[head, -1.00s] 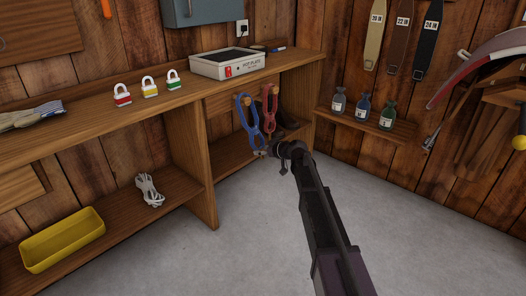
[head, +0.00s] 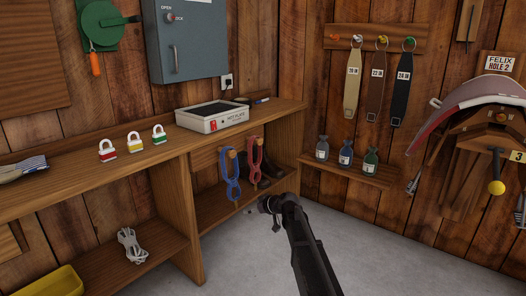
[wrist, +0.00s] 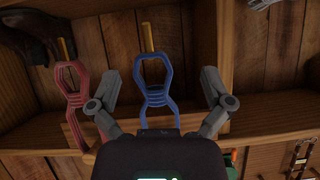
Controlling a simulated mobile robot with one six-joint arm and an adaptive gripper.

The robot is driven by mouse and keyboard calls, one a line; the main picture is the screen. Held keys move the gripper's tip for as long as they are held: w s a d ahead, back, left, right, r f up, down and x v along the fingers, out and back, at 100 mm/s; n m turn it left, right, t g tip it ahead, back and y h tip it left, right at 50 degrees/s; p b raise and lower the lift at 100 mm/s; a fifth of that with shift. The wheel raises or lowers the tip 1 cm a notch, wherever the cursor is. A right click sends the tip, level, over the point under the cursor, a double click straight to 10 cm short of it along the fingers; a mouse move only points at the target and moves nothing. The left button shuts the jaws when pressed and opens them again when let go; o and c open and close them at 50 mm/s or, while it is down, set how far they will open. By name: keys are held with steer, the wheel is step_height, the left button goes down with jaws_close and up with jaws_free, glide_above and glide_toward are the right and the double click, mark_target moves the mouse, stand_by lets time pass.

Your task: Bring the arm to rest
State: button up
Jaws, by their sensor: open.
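My gripper (head: 270,207) is at the end of my extended arm, low in front of the bench's open bay in the head view. In the wrist view my gripper (wrist: 159,82) has its two fingers spread wide, with nothing held between them. A blue looped halter (head: 231,175) and a red looped halter (head: 254,160) hang on wooden pegs just beyond the gripper. In the wrist view the blue halter (wrist: 156,95) shows between the fingers, farther off, and the red halter (wrist: 75,95) shows beside the left finger. Contact with either cannot be seen.
The wooden bench (head: 80,172) carries several coloured padlocks and a hot plate (head: 212,117). A bundled white cord (head: 132,245) and a yellow tray (head: 50,284) are on the lower shelf. Bottles stand on a wall shelf (head: 345,174) at right. The grey floor (head: 400,265) at right is clear.

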steer(key=s+d+r+m+g+h+p, duration=0.25)
steer(key=s+d+p, duration=0.25)
steer(key=s+d, duration=0.5)
steer(key=s+d+r+m+g+h+p, duration=0.2)
steer(key=s+d+m+h+p, duration=0.25)
steer(key=s, duration=0.95)
steer(key=s+d+r+m+g+h+p, duration=0.25)
steer(key=s+d+p, duration=0.25)
steer(key=s+d, duration=0.5)
step_height(320, 180, up, 36)
steer(key=s+a+p, duration=0.1)
steer(key=a+p, duration=0.1)
steer(key=p, duration=3.5)
steer(key=shift+s+r, duration=0.15)
steer(key=shift+r, duration=0.1)
